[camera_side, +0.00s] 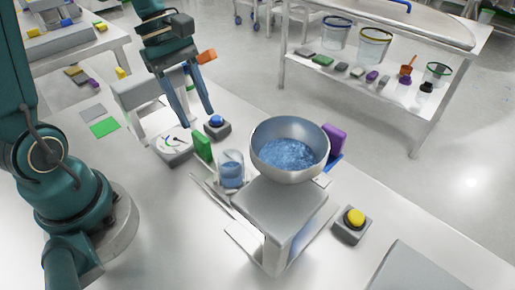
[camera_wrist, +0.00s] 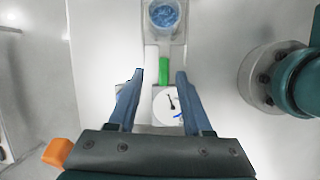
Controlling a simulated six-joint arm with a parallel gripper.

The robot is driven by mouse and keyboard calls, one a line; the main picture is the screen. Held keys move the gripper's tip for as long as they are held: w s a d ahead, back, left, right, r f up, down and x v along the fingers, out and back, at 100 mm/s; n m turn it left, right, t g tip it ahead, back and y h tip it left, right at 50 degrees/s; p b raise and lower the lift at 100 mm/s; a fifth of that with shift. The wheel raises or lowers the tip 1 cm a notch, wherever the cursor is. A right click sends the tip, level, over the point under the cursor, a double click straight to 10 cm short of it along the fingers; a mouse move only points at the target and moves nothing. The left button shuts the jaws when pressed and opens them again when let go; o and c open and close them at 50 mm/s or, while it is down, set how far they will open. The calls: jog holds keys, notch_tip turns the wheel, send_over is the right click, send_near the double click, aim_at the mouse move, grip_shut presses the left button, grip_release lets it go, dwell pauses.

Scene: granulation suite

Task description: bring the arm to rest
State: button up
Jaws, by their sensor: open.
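My gripper (camera_side: 197,112) is open, with two long blue-grey fingers spread apart and nothing between them. In the side view it hangs above the bench, over the area of a white dial unit (camera_side: 174,141) and a blue button (camera_side: 216,121). In the wrist view the gripper (camera_wrist: 159,80) points toward a green block (camera_wrist: 164,70) and the round dial face (camera_wrist: 170,104), which show between and beyond its fingers. I cannot tell its exact height above them.
A steel bowl (camera_side: 289,150) of blue granules stands on a grey machine (camera_side: 280,217). A glass beaker (camera_side: 231,170) with blue contents, a green block (camera_side: 203,147) and a yellow button (camera_side: 353,218) are close by. The bench's (camera_side: 150,240) front left is clear.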

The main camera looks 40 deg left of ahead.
jog(key=s+d+r+m+t+y, duration=0.2)
jog(key=s+m, duration=0.2)
jog(key=m, duration=0.4)
jog(key=s+d+r+m+t+y, duration=0.1)
jog(key=s+r+m+t+y, duration=0.1)
jog(key=m, duration=0.7)
jog(key=shift+s+d+r+t, duration=0.35)
jog(key=shift+s+t, duration=0.25)
jog(key=shift+s, duration=0.4)
